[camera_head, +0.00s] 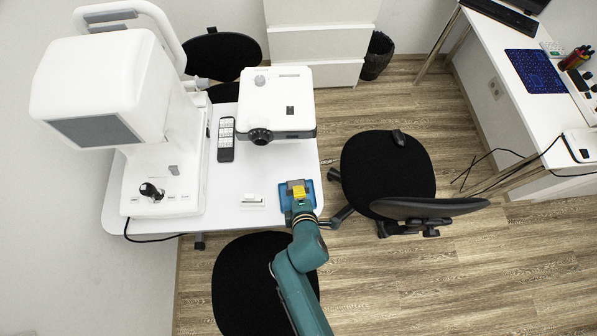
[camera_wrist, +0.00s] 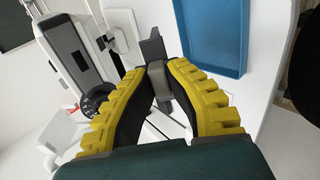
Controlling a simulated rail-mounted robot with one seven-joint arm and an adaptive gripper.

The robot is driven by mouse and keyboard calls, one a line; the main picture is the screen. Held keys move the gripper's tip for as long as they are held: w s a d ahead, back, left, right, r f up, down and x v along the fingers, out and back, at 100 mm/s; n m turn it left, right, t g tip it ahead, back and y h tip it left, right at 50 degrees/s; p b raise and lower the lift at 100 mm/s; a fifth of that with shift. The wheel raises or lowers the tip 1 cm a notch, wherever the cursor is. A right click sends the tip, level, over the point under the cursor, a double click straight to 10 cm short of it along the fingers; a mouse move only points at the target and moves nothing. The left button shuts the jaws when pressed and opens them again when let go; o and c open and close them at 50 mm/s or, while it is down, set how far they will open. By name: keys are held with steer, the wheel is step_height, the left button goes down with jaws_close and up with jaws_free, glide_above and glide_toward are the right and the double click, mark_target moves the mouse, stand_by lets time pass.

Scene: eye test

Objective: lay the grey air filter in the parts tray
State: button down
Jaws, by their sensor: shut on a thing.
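My gripper (camera_wrist: 164,72) has yellow ribbed fingers, closed on the grey air filter (camera_wrist: 153,49). The filter is a small grey block that sticks out past the fingertips; part of it is hidden between them. The blue parts tray (camera_wrist: 216,42) lies at the upper right in the wrist view, its visible floor empty, with the filter to the left of it in the picture. In the head view my gripper (camera_head: 298,190) is above the tray (camera_head: 284,202) at the table's front right corner and hides part of it. The height of the filter over the tray is unclear.
On the white table (camera_head: 225,222) are a small white stand (camera_head: 252,201), a black-and-white remote (camera_head: 226,140), a white projector (camera_head: 275,105) and a large white eye-test machine (camera_head: 150,120). Black chairs (camera_head: 385,165) stand close to the table's right and front.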

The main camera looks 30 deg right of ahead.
steer(key=shift+f+b, duration=2.85)
steer(key=shift+f, duration=0.1)
steer(key=c, duration=1.2)
jaws_free()
steer(key=shift+o, duration=0.2)
steer(key=v, duration=1.2)
steer(key=shift+w+r, duration=0.1)
